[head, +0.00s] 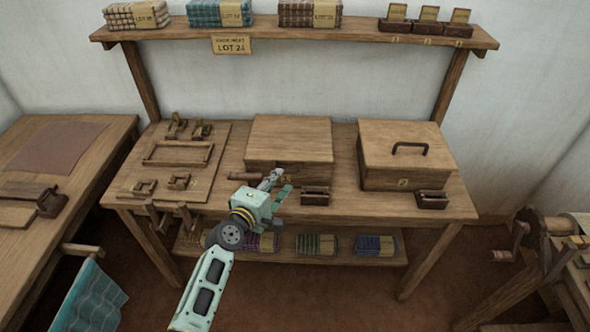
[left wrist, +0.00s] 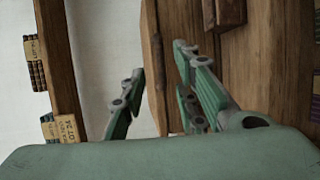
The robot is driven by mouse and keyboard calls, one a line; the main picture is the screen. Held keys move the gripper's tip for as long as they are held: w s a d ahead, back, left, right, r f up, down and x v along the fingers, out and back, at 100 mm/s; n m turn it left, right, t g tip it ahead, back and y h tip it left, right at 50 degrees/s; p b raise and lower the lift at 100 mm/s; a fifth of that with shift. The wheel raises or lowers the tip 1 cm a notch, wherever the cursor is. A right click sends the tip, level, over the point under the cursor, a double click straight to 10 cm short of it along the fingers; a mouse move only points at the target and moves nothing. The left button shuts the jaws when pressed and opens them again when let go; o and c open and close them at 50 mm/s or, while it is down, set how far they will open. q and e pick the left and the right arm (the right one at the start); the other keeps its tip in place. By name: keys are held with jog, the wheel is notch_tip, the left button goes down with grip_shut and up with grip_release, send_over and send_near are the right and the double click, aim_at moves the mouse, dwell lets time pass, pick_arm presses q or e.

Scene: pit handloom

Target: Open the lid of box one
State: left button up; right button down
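Two wooden boxes with their lids down stand on the loom-side table. The middle box (head: 290,140) has a plain flat lid; the right box (head: 404,150) has a dark handle on top and a small tag on its front. I cannot read which is box one. My left gripper (head: 279,184) is at the front of the middle box, in front of its left half. In the left wrist view my left gripper (left wrist: 160,90) has its fingers apart, with a wooden edge (left wrist: 154,70) showing between them; contact cannot be told. My right gripper is out of view.
Small dark trays (head: 315,196) sit before the boxes. A board of wooden tools (head: 170,160) lies at the table's left. A turned wooden piece (head: 243,176) lies close beside my left gripper. A shelf (head: 350,31) with cloth stacks runs above the table.

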aim_at(285, 172)
pick_arm(q)
jog(key=b+x, duration=0.1)
jog(key=x, duration=0.5)
jog(key=shift+w+d+f, duration=0.1)
jog(key=shift+w+f, duration=0.05)
jog(key=shift+w, duration=0.05)
grip_shut()
dwell(0.4)
